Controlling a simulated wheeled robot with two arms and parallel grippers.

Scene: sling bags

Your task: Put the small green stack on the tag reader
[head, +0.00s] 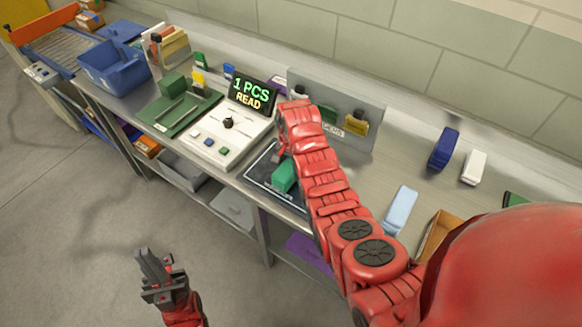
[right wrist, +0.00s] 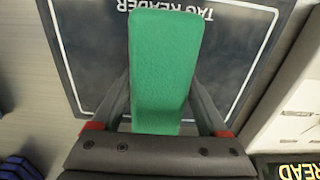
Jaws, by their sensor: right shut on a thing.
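The small green stack (head: 284,177) is over the tag reader (head: 262,172), a dark pad with a pale outline and lettering on the bench. In the right wrist view the stack (right wrist: 163,65) stands out against the pad (right wrist: 235,50). My right gripper (right wrist: 160,92) is shut on the stack, a finger on each side. I cannot tell whether the stack touches the pad. In the head view my right arm hides part of the pad and most of that gripper. My left gripper (head: 153,265) is low in front of the bench, over the floor, apparently empty; its jaw opening is unclear.
A white console (head: 215,142) left of the pad has a display (head: 252,94) reading "1 PCS READ". A green mat (head: 165,125) and blue bins (head: 112,68) are further left. A grey panel (head: 365,110) stands behind.

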